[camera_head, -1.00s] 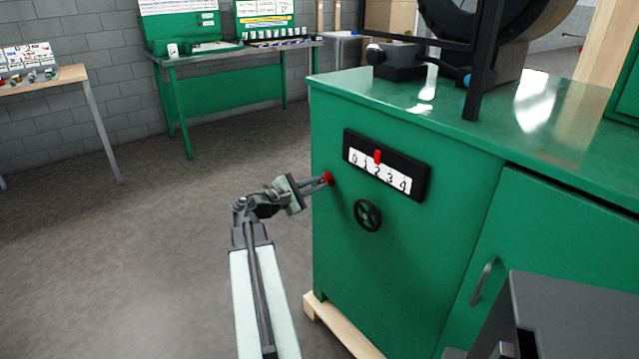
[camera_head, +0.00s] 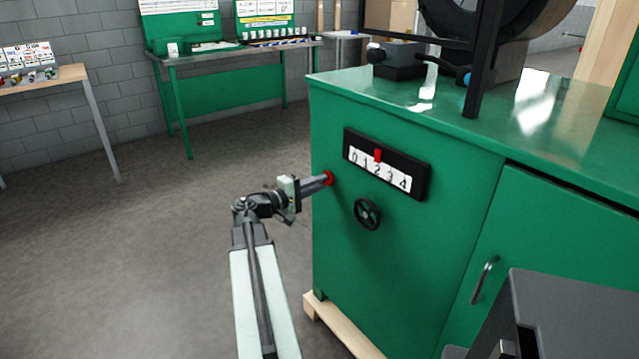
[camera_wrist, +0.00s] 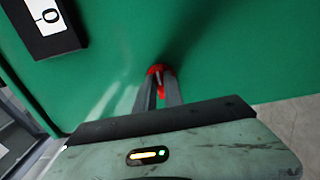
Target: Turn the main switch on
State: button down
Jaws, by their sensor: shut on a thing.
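The main switch (camera_head: 329,178) is a small red knob on the green cabinet's front, left of the number scale. My gripper (camera_head: 324,180) reaches it from the left and is shut on it. In the wrist view the red switch (camera_wrist: 157,78) shows between and just beyond the two grey fingertips (camera_wrist: 160,88), against the green panel. The fingers hide part of the switch, so its exact turn angle is hard to tell.
The green cabinet (camera_head: 400,255) carries a black scale panel (camera_head: 420,188) numbered 0 to 4 with a red pointer near 2. A black handwheel (camera_head: 367,214) sits below it. A grey box (camera_head: 570,310) is at bottom right. The floor left of my arm is clear.

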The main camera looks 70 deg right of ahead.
jog(key=shift+s+f+m, duration=0.1)
jog(key=shift+s+m, duration=0.05)
jog(key=shift+m, duration=0.15)
jog(key=c, duration=1.4)
grip_release()
jog(key=shift+c, duration=0.2)
jog(key=v, duration=0.8)
